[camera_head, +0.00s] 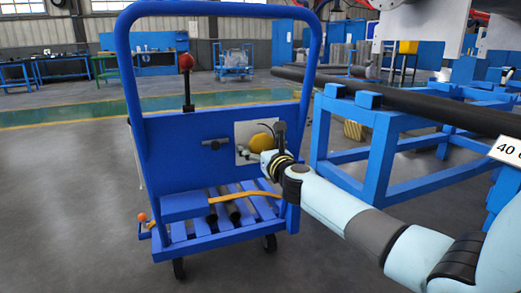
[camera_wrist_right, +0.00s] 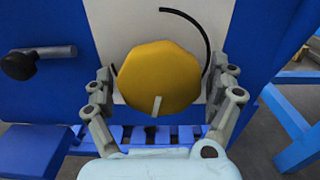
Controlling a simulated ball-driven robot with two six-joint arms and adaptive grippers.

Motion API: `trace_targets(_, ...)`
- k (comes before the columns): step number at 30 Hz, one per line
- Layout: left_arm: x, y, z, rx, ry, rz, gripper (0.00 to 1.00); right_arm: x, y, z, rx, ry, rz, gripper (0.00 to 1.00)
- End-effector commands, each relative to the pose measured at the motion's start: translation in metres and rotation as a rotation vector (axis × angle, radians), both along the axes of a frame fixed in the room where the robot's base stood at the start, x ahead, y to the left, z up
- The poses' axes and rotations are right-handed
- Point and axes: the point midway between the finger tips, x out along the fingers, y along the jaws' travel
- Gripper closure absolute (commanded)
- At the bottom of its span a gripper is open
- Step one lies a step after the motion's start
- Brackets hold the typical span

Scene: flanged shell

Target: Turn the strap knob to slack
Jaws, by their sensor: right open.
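The strap knob (camera_wrist_right: 158,72) is yellow and many-sided, with a pale pointer mark (camera_wrist_right: 156,106) toward its lower edge. It sits on a white plate (camera_wrist_right: 112,22) with a black arc at upper right, on the blue cart panel. In the head view the knob (camera_head: 262,142) is partly hidden by my gripper. My right gripper (camera_wrist_right: 165,82) is open, with one finger on each side of the knob. I cannot tell whether the fingers touch it. The right gripper also shows in the head view (camera_head: 262,155). My left gripper is in neither view.
A grey bar with a black knob (camera_wrist_right: 38,60) sticks out left of the plate. The blue cart (camera_head: 160,130) has a red-topped lever (camera_head: 186,62) and an orange strap (camera_head: 256,194) over its slatted deck. A blue frame (camera_head: 380,125) with dark pipes stands right.

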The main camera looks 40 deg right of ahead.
Motion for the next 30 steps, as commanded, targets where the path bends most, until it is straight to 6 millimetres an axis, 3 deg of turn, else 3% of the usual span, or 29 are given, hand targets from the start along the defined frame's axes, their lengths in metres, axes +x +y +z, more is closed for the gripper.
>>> trace_targets(5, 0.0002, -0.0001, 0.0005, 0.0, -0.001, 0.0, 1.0, -0.0002, 0.0001, 0.0001, 0.0, 0.0, 0.0, 0.11)
trace_targets(17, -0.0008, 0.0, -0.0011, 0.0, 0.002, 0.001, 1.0, -0.0005, 0.0002, -0.0001, 0.0, 0.0, 0.0, 0.63)
trace_targets(30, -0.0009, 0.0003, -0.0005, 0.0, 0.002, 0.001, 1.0, -0.0006, 0.0, 0.0001, -0.029, 0.008, 0.0, 0.65)
